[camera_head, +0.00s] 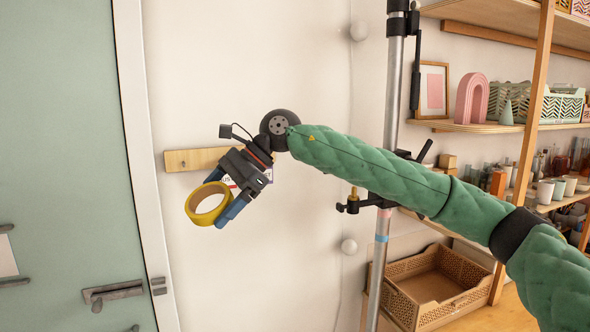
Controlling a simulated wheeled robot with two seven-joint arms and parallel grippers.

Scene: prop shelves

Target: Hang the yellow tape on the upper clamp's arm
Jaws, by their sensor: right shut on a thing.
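My right gripper (222,197) is shut on the yellow tape (204,220), a ring held with its open hole facing me. The tape is in the air in front of the white wall, left of the metal stand (393,85). A black clamp (365,203) with a short arm sticking out to the left is on the stand's pole, just below my right arm. Another black clamp part (424,150) shows just above my arm, mostly hidden behind it. My left gripper is out of view.
A wooden strip (193,160) is on the wall behind the gripper. A green door (60,150) is at left. Wooden shelves (480,127) with a pink arch (472,98) and cups stand at right. A woven crate (420,316) sits low behind the pole.

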